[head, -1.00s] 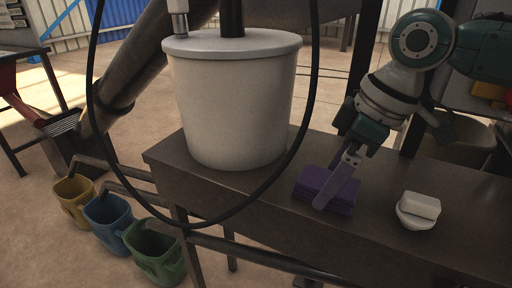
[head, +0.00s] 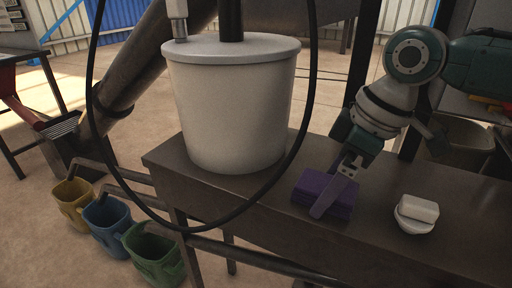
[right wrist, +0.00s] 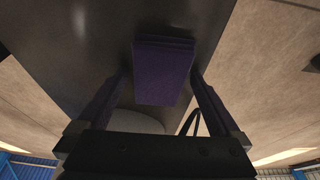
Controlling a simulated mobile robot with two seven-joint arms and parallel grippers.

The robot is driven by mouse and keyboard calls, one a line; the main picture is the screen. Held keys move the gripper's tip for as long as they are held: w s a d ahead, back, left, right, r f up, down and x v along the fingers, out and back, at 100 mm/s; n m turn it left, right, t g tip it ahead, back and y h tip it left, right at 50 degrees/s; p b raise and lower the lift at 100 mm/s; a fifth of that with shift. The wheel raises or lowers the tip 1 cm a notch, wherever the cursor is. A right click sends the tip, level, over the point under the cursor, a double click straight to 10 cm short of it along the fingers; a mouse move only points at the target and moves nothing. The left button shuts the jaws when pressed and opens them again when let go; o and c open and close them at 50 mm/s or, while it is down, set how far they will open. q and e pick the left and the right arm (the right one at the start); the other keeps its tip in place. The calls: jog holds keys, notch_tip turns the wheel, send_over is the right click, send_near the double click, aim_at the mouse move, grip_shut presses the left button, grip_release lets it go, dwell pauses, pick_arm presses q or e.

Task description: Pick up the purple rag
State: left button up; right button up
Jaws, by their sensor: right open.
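The purple rag (head: 313,191) is a folded stack lying flat on the dark metal bench (head: 270,215), right of the white bucket. My right gripper (head: 320,211) is at the rag, with one finger seen across its right part in the head view; the other finger is hidden there. In the right wrist view the rag (right wrist: 164,72) lies between the two spread fingers of the right gripper (right wrist: 160,85), with a gap visible on each side. The gripper is open and holds nothing. My left gripper is not in view.
A large white lidded bucket (head: 235,110) stands on the bench left of the rag. A white bar on a small dish (head: 415,213) sits to the right. A black cable (head: 200,229) loops in front. Yellow, blue and green bins (head: 153,256) stand on the floor at left.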

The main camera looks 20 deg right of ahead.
jog(key=shift+c, duration=0.2)
jog(key=c, duration=1.1)
jog(key=shift+c, duration=0.2)
jog(key=shift+r, duration=0.15)
notch_tip(320, 180, up, 20)
jog(key=p, duration=0.4)
jog(key=shift+r+p, duration=0.15)
jog(key=shift+p, duration=0.25)
